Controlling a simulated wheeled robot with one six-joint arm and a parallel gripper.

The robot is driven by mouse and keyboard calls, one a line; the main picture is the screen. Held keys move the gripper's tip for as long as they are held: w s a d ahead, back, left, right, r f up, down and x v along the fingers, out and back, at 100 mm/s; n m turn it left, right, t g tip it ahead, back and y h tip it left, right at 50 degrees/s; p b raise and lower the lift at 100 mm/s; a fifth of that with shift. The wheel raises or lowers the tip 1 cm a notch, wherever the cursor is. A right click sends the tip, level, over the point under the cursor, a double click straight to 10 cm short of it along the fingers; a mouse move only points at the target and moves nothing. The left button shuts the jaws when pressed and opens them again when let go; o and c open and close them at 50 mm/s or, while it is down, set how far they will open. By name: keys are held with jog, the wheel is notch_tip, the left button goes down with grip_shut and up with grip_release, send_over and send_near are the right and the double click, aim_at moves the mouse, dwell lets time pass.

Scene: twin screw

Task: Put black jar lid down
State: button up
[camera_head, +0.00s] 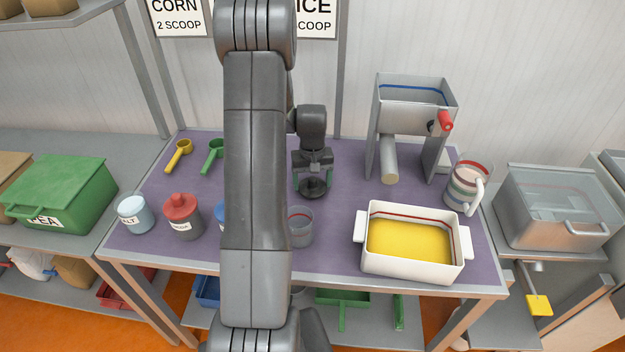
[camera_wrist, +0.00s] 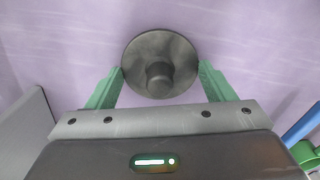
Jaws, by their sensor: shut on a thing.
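The black jar lid (camera_wrist: 160,50) is a round dark disc with a knob in its middle, held between the green fingers of my gripper (camera_wrist: 160,80) in the wrist view. In the head view the lid (camera_head: 313,187) is under my gripper (camera_head: 312,180), over the purple table mat, behind an open clear jar (camera_head: 300,228). The gripper is shut on the lid's rim. I cannot tell whether the lid touches the mat.
A white dish of yellow grain (camera_head: 369,256), a striped mug (camera_head: 467,188) and a grey hopper (camera_head: 415,110) stand to the right. A red-lidded jar (camera_head: 183,217), a pale salt jar (camera_head: 135,214), and yellow (camera_head: 179,156) and green scoops (camera_head: 214,156) are left. Mat right of the gripper is clear.

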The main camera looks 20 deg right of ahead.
aim_at(312, 178)
jog(key=shift+f, duration=0.1)
jog(key=shift+f, duration=0.15)
jog(key=o, duration=1)
notch_tip(312, 178, up, 12)
jog(key=shift+r+b, duration=0.25)
jog(key=shift+b, duration=0.25)
jog(key=shift+f, duration=0.15)
